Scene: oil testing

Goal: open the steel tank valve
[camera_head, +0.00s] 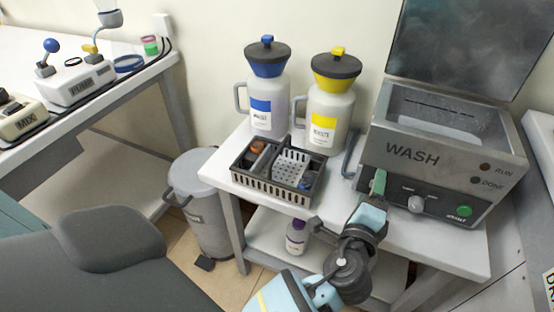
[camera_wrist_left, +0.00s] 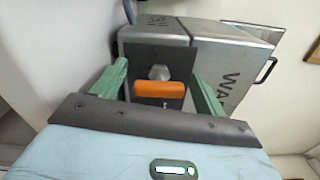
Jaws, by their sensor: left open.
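The steel tank is the box marked WASH (camera_head: 415,152), at the right in the head view. In the left wrist view its side wall (camera_wrist_left: 233,45) fills the upper middle. The valve shows there as an orange handle (camera_wrist_left: 159,89) lying crosswise below a grey hex nut (camera_wrist_left: 159,72). My left gripper (camera_head: 379,177) is at the tank's left side, with green fingers. In the wrist view the open left gripper (camera_wrist_left: 160,80) has one finger on each side of the orange handle, with no clear contact. The valve is hidden in the head view. My right gripper is not in view.
A dark basket (camera_head: 277,170) stands left of my gripper. A blue-lidded jug (camera_head: 266,95) and a yellow-lidded jug (camera_head: 331,105) stand behind it. A purple-capped bottle (camera_head: 297,238) is on the lower shelf. A grey bin (camera_head: 203,205) stands on the floor at left.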

